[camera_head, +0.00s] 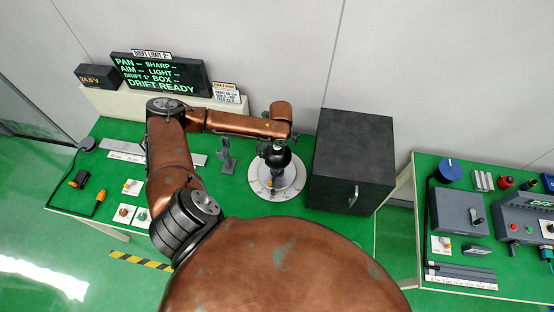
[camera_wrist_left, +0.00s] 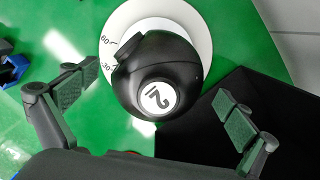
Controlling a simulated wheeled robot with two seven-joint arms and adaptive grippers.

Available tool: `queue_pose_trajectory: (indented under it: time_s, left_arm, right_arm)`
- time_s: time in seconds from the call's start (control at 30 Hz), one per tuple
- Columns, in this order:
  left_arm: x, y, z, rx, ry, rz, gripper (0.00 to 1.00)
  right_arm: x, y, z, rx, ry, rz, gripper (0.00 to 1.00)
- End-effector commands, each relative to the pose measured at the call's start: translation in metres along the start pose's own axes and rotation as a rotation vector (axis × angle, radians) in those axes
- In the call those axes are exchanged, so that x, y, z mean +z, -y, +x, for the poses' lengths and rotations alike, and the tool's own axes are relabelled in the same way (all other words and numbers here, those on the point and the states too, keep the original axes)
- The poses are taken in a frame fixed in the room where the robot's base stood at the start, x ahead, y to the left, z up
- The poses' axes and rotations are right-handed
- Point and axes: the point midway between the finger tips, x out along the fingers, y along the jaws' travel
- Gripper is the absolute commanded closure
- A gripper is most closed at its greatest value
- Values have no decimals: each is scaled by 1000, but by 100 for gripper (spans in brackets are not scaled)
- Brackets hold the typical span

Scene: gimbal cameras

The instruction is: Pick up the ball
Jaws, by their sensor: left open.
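In the head view the black ball (camera_head: 278,157) is above the dial plate (camera_head: 293,183), partly covered by my left wrist. My left gripper (camera_wrist_left: 160,92) is open, with its fingers to either side of the ball in the picture. I see no finger contact. My right gripper is not in view.
A dark box (camera_head: 350,150) stands close right of the dial plate. A small grey stand (camera_head: 227,158) is to its left. A display panel (camera_head: 160,75) is at the back. A second table (camera_head: 500,285) with instruments is at the right.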

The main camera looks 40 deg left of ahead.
Motion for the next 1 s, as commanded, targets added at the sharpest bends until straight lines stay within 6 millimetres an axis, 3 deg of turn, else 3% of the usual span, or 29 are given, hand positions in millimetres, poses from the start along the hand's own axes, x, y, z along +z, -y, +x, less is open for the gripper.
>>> queue_pose_trajectory:
  time_s: [0.23,0.53,1.0]
  left_arm:
    - [-2,-1,33,2,-1,0,0]
    - [-2,-1,38,1,0,1,1]
    - [-2,0,37,0,0,1,33]
  right_arm:
    - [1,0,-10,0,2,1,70]
    - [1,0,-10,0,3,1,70]
    - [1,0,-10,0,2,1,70]
